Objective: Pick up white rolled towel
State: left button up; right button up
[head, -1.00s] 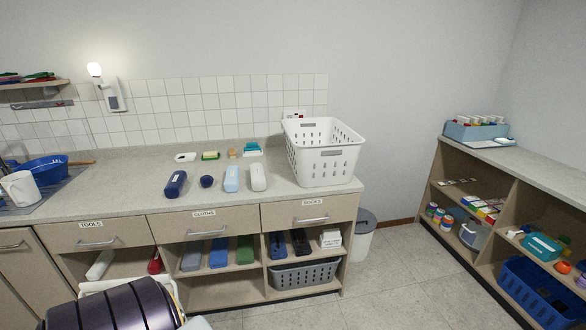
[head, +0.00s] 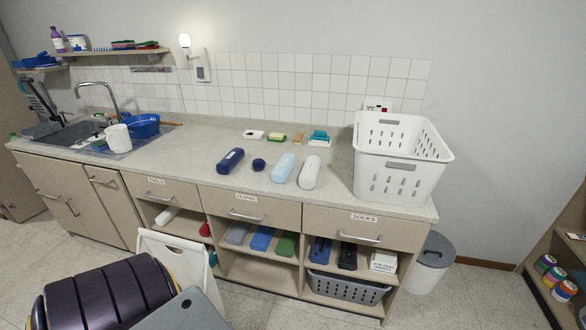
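A white rolled towel (head: 310,172) lies on the countertop, at the right end of a row of rolls. A light blue roll (head: 284,167) lies close to its left, with a small gap. A small dark blue ball-like item (head: 259,165) and a dark blue roll (head: 230,160) lie further left. Another white roll-like item (head: 167,216) lies in the open shelf under the drawer marked TOOLS. Neither of my grippers shows in the head view. Nothing touches the white towel on the counter.
A white laundry basket (head: 400,185) stands on the counter right of the towel. Soap-like items and sponges (head: 277,137) lie behind the rolls. A sink (head: 72,142) is at the left. A white bag-like container (head: 178,258) stands before the cabinet. A grey bin (head: 432,262) stands at right.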

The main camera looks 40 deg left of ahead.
aim_at(308, 178)
jog(key=i+l+u, duration=1.1)
jog(key=l, duration=0.1)
